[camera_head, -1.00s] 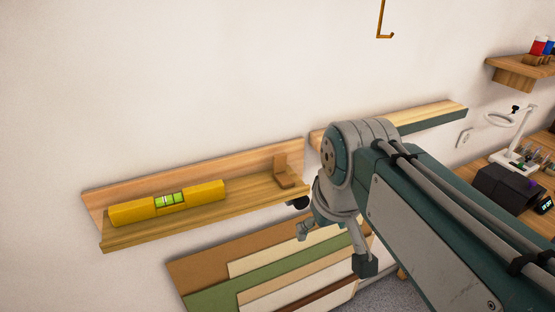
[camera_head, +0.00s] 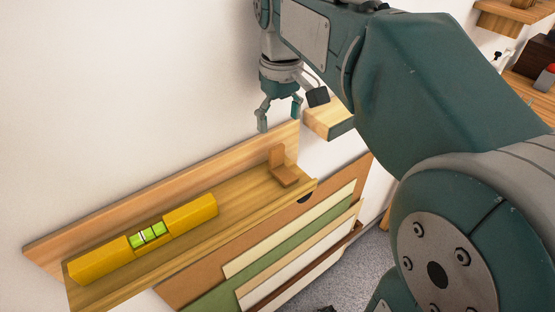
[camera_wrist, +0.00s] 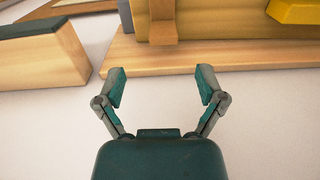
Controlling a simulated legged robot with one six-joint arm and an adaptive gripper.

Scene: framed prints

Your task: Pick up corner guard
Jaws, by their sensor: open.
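The corner guard (camera_head: 281,168) is a small brown L-shaped piece at the right end of a wooden wall shelf (camera_head: 232,193). One leg stands upright and the other lies flat. In the wrist view a brown upright piece (camera_wrist: 163,22), which looks like the guard, stands at the top centre, ahead of the fingers. My gripper (camera_head: 279,116) is above the guard, apart from it, fingers pointing down. In the wrist view my gripper (camera_wrist: 162,86) is open, with nothing between its fingertips.
A yellow spirit level (camera_head: 145,240) lies on the left part of the same shelf. Another wooden shelf (camera_head: 328,117) with a dark green edge is just right of my gripper. Coloured boards (camera_head: 290,250) lean below. The wall behind is bare.

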